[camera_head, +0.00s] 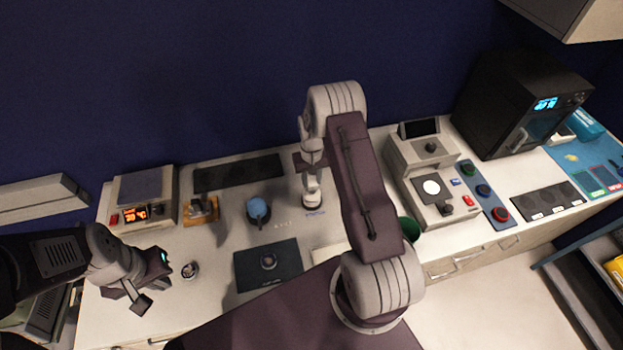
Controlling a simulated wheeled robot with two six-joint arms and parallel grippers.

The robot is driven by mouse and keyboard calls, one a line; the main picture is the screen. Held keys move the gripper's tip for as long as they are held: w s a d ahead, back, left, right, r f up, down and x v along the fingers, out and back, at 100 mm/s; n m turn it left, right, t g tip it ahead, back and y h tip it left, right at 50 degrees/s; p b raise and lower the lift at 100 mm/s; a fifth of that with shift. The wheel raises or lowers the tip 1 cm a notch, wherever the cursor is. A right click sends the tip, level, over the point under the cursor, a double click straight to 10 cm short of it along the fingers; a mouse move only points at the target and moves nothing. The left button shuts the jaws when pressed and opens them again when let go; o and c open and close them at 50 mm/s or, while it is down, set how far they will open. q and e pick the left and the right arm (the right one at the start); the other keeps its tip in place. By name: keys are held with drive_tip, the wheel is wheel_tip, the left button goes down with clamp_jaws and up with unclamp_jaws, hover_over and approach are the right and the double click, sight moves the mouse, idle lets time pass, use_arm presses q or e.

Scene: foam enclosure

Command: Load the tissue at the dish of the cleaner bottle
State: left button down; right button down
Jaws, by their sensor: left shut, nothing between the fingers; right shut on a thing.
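A white bottle (312,196) with a dark band, which looks like the cleaner bottle, stands upright at the back middle of the bench. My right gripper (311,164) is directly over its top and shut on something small. I take that to be the tissue, but the fingers and wrist hide it. I cannot tell whether it touches the bottle's dish, which is also hidden. My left gripper (151,282) is shut and empty over the front left of the bench.
A heater with a lit display (146,200), a blue-lidded jar (258,211) and a dark mat (258,278) bearing a round item surround the clear bench patch. A small round metal piece (190,270) lies near my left gripper. Right stand a grey machine (432,190) and a black oven (515,100).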

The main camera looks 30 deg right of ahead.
sight(312, 181)
drive_tip(key=shift+f+b, duration=0.85)
drive_tip(key=shift+f, duration=0.2)
idle(1.0)
drive_tip(key=shift+r, duration=0.15)
idle(0.4)
wheel_tip(312, 181, up, 7)
drive_tip(key=p, duration=0.5)
idle(0.6)
